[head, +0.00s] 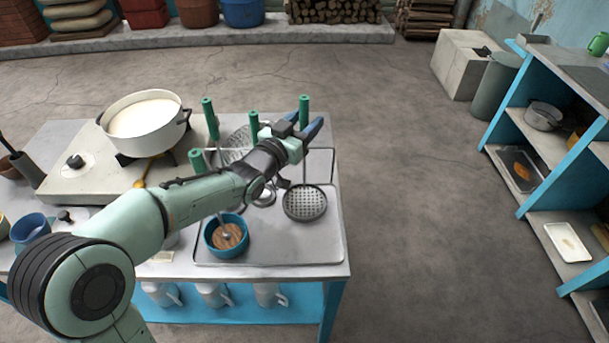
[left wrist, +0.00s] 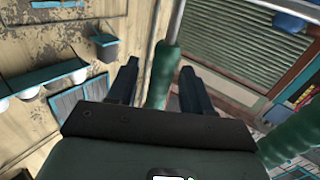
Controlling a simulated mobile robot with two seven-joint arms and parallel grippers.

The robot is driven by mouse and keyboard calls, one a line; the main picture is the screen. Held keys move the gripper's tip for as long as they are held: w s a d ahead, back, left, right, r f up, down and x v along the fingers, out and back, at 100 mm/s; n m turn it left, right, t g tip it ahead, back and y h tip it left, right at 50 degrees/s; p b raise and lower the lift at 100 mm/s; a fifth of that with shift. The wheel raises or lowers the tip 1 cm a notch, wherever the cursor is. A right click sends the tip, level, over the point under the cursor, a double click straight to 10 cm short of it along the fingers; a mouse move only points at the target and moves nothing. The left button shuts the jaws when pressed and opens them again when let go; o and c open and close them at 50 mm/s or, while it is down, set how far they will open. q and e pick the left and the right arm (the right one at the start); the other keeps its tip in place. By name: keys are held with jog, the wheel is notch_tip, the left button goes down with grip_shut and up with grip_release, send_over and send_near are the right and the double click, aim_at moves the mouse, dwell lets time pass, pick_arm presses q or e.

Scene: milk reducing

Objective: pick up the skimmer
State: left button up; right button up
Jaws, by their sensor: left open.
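The skimmer is a round perforated grey disc (head: 305,204) lying low over the metal tray, with an upright handle topped by a green grip (head: 304,108). My left gripper (head: 303,125) is at the upper part of that handle, and its blue fingertips show on either side of the green grip. In the left wrist view a green grip (left wrist: 162,72) stands between the two dark, spread fingers, with gaps visible beside it. The left gripper is open. My arm and gripper hide part of the handle in the head view. My right gripper is not in view.
Other green-gripped utensils (head: 210,118) stand close by on the left. A blue bowl (head: 227,236) and a metal tray (head: 270,254) are on the table. A white pot of milk (head: 145,122) stands on the stove. A blue shelf (head: 545,130) is at the right; the floor between is clear.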

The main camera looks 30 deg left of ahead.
pick_arm(q)
grip_shut()
jog(key=shift+r, duration=0.1)
